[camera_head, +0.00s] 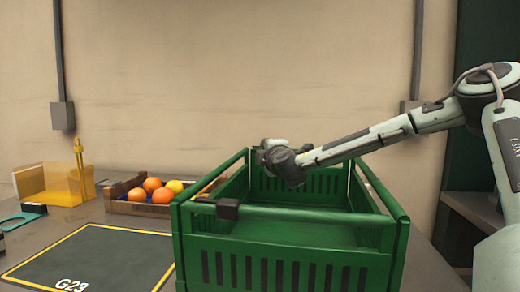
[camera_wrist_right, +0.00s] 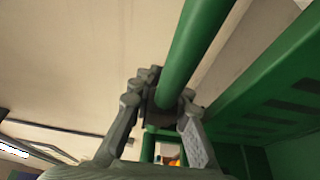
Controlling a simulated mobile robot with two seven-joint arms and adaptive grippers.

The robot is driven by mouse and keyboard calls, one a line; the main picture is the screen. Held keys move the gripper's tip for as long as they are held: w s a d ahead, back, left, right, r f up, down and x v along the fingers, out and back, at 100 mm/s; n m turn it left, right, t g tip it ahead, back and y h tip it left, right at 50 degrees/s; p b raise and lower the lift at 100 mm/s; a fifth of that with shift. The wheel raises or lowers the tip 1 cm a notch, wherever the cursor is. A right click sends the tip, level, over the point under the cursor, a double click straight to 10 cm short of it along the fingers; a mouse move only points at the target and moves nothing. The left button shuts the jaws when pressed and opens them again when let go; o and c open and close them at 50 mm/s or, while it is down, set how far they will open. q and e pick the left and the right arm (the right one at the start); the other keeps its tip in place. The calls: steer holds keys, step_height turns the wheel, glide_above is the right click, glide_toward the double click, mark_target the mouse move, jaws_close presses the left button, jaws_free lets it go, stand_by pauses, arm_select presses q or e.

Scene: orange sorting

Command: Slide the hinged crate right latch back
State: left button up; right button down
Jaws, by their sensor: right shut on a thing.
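The green hinged crate (camera_head: 290,243) stands open at the front middle, with slotted walls and green rails along its top. A dark latch block (camera_head: 228,209) sits at the left end of its near rail. My right gripper (camera_head: 268,149) is at the crate's far side, its fingers mostly hidden by its wrist. In the right wrist view, my right gripper (camera_wrist_right: 163,108) has a finger on each side of the end of a green rail (camera_wrist_right: 192,55), closed on a dark latch block (camera_wrist_right: 164,97) there. The latch is partly hidden by the fingers. My left gripper is not in view.
A low box (camera_head: 136,208) of oranges and a yellow fruit stands left of the crate. A yellow translucent bin (camera_head: 66,186) stands farther left. A dark mat (camera_head: 90,258) marked G23 lies clear at the front left. A wall rises behind.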

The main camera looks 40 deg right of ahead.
steer(key=shift+s+d, duration=0.45)
steer(key=shift+s, duration=0.35)
steer(key=c, duration=1.7)
jaws_free()
steer(key=v, duration=1.2)
steer(key=shift+s+d, duration=0.1)
